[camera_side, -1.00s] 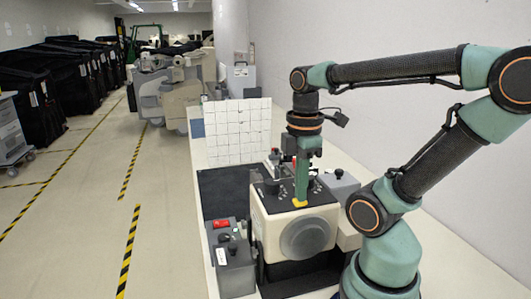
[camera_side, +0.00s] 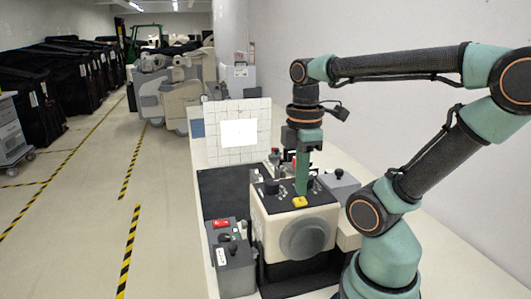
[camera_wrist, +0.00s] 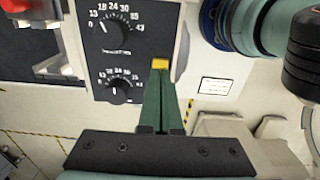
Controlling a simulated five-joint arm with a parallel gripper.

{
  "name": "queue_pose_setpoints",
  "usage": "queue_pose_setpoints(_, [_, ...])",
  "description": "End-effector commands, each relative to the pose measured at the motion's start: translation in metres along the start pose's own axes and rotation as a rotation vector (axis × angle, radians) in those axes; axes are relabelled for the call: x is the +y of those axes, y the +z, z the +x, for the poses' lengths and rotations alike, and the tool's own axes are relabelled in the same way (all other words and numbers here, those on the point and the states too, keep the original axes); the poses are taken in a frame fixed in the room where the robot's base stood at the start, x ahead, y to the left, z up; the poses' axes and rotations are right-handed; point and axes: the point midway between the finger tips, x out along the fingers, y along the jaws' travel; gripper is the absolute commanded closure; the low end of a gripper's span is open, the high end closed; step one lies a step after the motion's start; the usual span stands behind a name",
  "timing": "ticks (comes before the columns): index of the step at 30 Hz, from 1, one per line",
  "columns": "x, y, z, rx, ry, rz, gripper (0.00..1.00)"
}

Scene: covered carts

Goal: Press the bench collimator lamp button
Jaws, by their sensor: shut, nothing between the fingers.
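The bench collimator (camera_side: 290,222) is a cream box with a dark top panel and a round grey front. Its yellow lamp button (camera_side: 299,202) sits at the front edge of the top. My gripper (camera_side: 302,190) points down just behind and above the button, with its green fingers shut and empty. In the wrist view the yellow button (camera_wrist: 160,63) shows right at the fingertips (camera_wrist: 159,72), partly hidden by them; I cannot tell whether they touch. A bright white rectangle (camera_side: 239,133) is lit on the gridded board (camera_side: 205,148) behind.
Two dials (camera_wrist: 112,28) with numbers lie on the collimator panel. A grey control box with a red switch (camera_side: 221,223) stands to the left of the collimator. A grey box with a black knob (camera_side: 339,175) stands at the right. Dark mat (camera_side: 220,190) lies behind.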

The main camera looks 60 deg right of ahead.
Motion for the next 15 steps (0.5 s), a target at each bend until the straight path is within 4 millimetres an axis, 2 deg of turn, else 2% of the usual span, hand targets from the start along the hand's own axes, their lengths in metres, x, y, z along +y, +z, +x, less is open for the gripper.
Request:
queue_pose_setpoints(3, [0.002, -0.001, -0.029, 0.004, 0.009, 0.000, 1.00])
queue_pose_setpoints(9, [0.001, -0.001, -0.072, 0.004, 0.009, 0.000, 1.00])
queue_pose_setpoints(15, [0.001, 0.000, -0.103, 0.003, 0.007, 0.000, 1.00])
